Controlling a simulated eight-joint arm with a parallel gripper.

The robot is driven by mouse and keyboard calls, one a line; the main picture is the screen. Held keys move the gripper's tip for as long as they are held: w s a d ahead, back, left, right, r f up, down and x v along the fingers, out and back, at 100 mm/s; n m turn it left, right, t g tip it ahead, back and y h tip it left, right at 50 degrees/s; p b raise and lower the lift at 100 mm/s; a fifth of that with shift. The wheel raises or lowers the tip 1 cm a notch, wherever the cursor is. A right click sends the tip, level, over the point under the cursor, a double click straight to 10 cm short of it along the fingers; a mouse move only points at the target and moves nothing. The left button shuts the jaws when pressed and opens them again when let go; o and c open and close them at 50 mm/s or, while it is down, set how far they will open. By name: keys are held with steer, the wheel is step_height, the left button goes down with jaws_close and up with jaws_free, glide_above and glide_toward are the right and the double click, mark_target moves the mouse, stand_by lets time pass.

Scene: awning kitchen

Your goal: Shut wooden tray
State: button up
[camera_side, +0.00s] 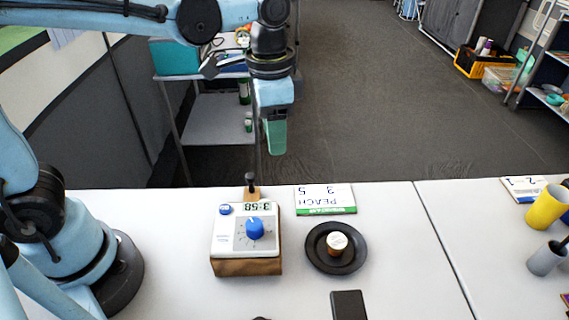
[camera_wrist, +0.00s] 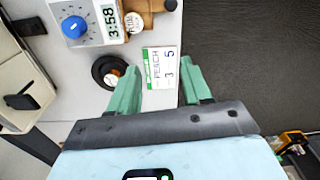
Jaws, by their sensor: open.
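A wooden piece with a dark knob (camera_side: 251,183), apparently the wooden tray (camera_side: 252,194), sticks out at the far side of a timer's wooden base (camera_side: 247,266). In the wrist view the tray (camera_wrist: 157,5) and its knob (camera_wrist: 170,5) show at the top edge, partly cut off. My gripper (camera_side: 275,148) hangs past the table's far edge, above and slightly right of the knob in the side picture. In the wrist view my gripper (camera_wrist: 160,68) has its two green fingers apart, with nothing held between them.
The white timer (camera_side: 245,233) reads 3:58 and has a blue dial. A PEACH card (camera_side: 325,199) lies right of the tray. A black dish (camera_side: 318,263) holds a small jar (camera_side: 336,243). Yellow and grey cups (camera_side: 548,207) stand far right. The floor beyond the table is open.

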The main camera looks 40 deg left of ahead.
steer(key=s+d+f+m, duration=0.2)
steer(key=d+m, duration=1.3)
steer(key=m, duration=0.1)
steer(key=shift+m+t+h, duration=0.3)
steer(key=shift+m, duration=0.1)
steer(key=n+g, duration=0.1)
steer(key=n, duration=2.3)
glide_toward(250, 175)
steer(key=f, duration=0.8)
steer(key=shift+d+f, duration=0.25)
steer(key=shift+f, duration=0.1)
jaws_close()
